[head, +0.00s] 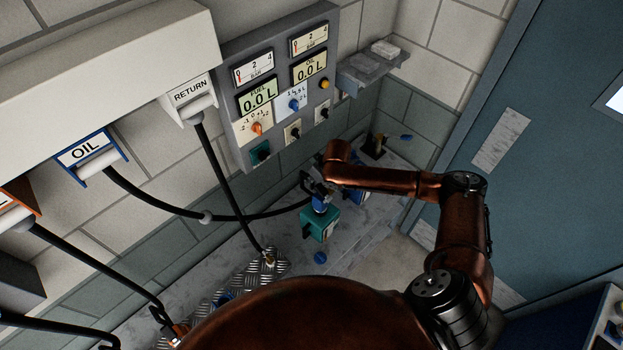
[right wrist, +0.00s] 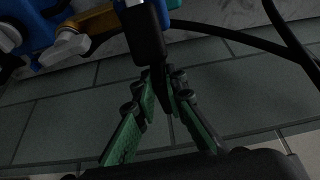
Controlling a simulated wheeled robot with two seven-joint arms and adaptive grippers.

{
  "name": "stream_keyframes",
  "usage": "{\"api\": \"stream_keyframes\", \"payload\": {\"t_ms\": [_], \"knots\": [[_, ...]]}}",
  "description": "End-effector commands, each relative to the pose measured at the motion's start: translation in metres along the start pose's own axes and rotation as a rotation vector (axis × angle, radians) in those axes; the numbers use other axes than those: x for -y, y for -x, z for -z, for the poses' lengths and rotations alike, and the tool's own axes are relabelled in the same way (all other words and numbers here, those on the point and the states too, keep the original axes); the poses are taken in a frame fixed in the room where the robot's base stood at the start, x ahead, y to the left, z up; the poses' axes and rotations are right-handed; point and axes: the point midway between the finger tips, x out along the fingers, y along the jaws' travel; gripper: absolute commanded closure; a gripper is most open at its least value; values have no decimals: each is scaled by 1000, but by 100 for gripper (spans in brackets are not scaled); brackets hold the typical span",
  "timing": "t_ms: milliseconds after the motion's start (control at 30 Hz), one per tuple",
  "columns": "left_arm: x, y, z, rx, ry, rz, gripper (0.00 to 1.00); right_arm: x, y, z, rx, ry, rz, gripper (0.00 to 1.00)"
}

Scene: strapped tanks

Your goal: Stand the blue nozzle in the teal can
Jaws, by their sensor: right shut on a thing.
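The teal can (head: 318,226) stands on the grey ledge beside the wall. My right gripper (head: 314,187) is just above it, shut on the blue nozzle (head: 320,204). The nozzle's lower end is at the can's top; I cannot tell whether it is inside the opening. In the right wrist view, the green-padded fingers of my right gripper (right wrist: 165,82) close on the black part of the nozzle (right wrist: 148,32), with blue above it. The can is not clearly seen there. My left gripper is not in view.
A black hose (head: 260,214) runs from the OIL holder (head: 87,150) to the nozzle, crossing the RETURN hose (head: 222,180). A blue object (head: 356,197) stands right behind the teal can. A gauge panel (head: 278,92) is on the wall above. A blue cap (head: 320,257) lies in front.

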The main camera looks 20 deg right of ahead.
Motion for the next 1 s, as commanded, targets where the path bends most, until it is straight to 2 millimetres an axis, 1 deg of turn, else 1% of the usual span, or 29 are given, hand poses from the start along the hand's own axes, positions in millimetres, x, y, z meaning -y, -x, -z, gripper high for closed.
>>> {"api": "stream_keyframes", "payload": {"t_ms": [633, 667, 933, 1000], "knots": [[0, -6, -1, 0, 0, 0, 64, 0, -12, -4, -4, 1, -1, 100], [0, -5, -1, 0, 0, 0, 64, 0, -12, -4, -4, 2, -2, 87], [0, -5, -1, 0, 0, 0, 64, 0, -12, -5, -2, 1, -1, 69], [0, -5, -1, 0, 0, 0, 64, 0, -12, -5, -1, 1, -1, 69]]}}
